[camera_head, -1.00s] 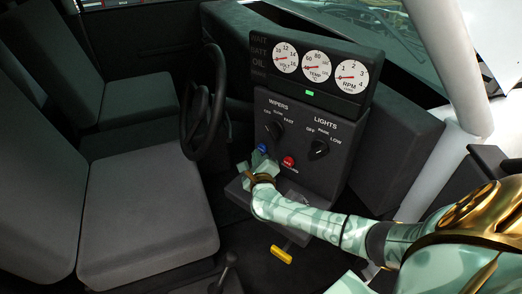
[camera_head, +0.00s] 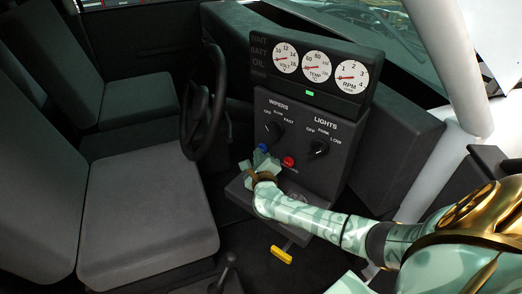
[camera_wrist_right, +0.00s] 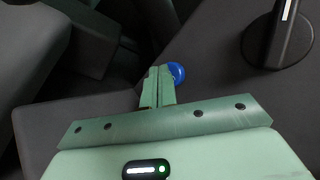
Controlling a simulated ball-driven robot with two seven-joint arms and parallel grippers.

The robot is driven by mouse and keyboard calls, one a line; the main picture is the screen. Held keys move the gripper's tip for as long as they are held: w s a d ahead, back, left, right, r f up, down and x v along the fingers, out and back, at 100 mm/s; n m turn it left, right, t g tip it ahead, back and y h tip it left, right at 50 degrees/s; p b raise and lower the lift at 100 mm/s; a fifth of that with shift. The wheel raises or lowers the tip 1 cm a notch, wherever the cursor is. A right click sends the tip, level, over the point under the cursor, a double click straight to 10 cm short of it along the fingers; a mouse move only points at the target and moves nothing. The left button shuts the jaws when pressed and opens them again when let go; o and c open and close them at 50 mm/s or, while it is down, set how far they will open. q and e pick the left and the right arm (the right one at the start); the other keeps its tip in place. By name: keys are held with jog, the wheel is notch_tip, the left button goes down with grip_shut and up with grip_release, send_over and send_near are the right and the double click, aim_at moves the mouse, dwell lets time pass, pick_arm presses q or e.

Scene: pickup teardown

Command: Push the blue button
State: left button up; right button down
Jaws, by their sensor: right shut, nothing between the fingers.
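The blue button (camera_head: 263,147) sits on the lower left of the dark control panel (camera_head: 330,190), below the wipers knob. My right gripper (camera_head: 260,156) is shut and empty, with its fingertips right at the blue button from below. In the right wrist view the blue button (camera_wrist_right: 177,73) shows just past the closed fingertips (camera_wrist_right: 158,72), partly hidden behind them. I cannot tell for sure whether the fingertips touch it. My left gripper is not in view.
A red button (camera_head: 289,162) sits to the right of the blue one. The wipers knob (camera_head: 273,131) and the lights knob (camera_head: 318,148) are above. A steering wheel (camera_head: 203,102) is at the left. A yellow handle (camera_head: 281,255) hangs below the panel.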

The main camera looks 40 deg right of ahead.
jog(key=shift+s+a, duration=0.15)
jog(key=shift+a, duration=0.2)
jog(key=shift+s+a+p, duration=0.25)
jog(key=shift+s+a, duration=0.05)
jog(key=shift+a, duration=0.7)
jog(key=shift+s+a+p, duration=0.2)
jog(key=shift+s+a, duration=0.05)
jog(key=shift+a, duration=0.7)
jog(key=shift+s+a+p, duration=0.25)
jog(key=shift+s+a, duration=0.05)
jog(key=shift+a, duration=0.7)
